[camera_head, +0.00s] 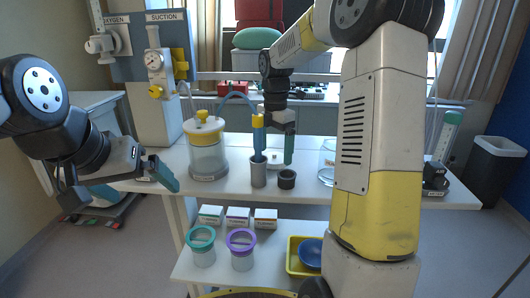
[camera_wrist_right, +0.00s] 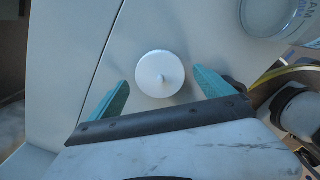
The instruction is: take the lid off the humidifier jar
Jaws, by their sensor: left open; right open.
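A round white lid with a small centre knob lies on the white bench top; it shows in the right wrist view (camera_wrist_right: 160,74) and in the head view (camera_head: 274,161). My right gripper (camera_head: 275,158) is open above it, and in the wrist view its teal fingers stand apart on either side of it, not visibly touching. A clear jar (camera_head: 327,162) stands to the right, partly hidden by my right arm; it also shows in the wrist view (camera_wrist_right: 272,14). I cannot tell whether it is the humidifier jar. My left gripper (camera_head: 150,178) is open and empty by the bench's left end.
A clear jar with a white and yellow top (camera_head: 207,158) stands left on the bench. A grey cup (camera_head: 258,174) holding a blue and yellow piece and a dark ring (camera_head: 287,180) stand near the front edge. Boxes (camera_head: 238,217) and a yellow bin (camera_head: 293,262) sit on the shelf below.

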